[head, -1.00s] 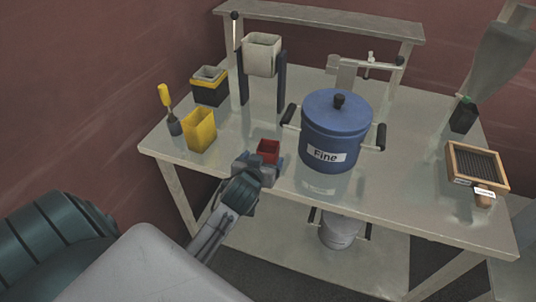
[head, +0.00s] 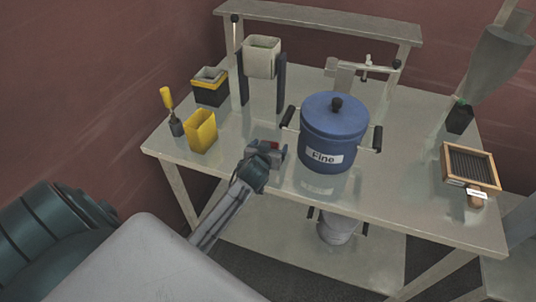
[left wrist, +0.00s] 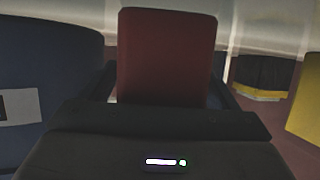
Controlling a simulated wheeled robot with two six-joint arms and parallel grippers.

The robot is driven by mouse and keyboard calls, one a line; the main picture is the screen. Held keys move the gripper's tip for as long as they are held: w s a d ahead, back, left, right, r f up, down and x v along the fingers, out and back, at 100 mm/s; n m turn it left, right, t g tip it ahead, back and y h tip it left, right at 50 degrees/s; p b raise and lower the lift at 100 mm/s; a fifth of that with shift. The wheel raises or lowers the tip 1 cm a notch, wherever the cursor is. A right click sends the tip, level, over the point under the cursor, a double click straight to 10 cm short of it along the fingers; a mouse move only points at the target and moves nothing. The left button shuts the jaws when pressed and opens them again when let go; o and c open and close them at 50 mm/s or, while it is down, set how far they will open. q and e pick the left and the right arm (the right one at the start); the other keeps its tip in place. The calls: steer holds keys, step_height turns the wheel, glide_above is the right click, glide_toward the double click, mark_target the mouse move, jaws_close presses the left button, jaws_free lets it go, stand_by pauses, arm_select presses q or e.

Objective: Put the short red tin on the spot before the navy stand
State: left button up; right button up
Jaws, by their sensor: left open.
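The short red tin (head: 272,145) stands on the table just left of the blue pot, mostly hidden by my left gripper (head: 268,151) in the head view. In the left wrist view the red tin (left wrist: 167,52) fills the middle, upright, with a dark finger on either side. My left gripper (left wrist: 166,92) is open around the tin; contact cannot be told. The navy stand (head: 281,82) is behind the tin, its two posts flanking a cream hopper (head: 262,57). No marked spot can be made out before it. My right gripper is not in view.
The blue "Fine" pot (head: 335,135) stands close on the right. A yellow tin (head: 201,132), a black-and-yellow tin (head: 210,86) and a yellow-handled brush (head: 168,103) are on the left. A wooden-framed sieve (head: 470,166) lies far right. Table before the stand looks clear.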

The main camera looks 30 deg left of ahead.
arm_select(q)
steer(key=shift+s, duration=0.1)
steer(key=c, duration=1.2)
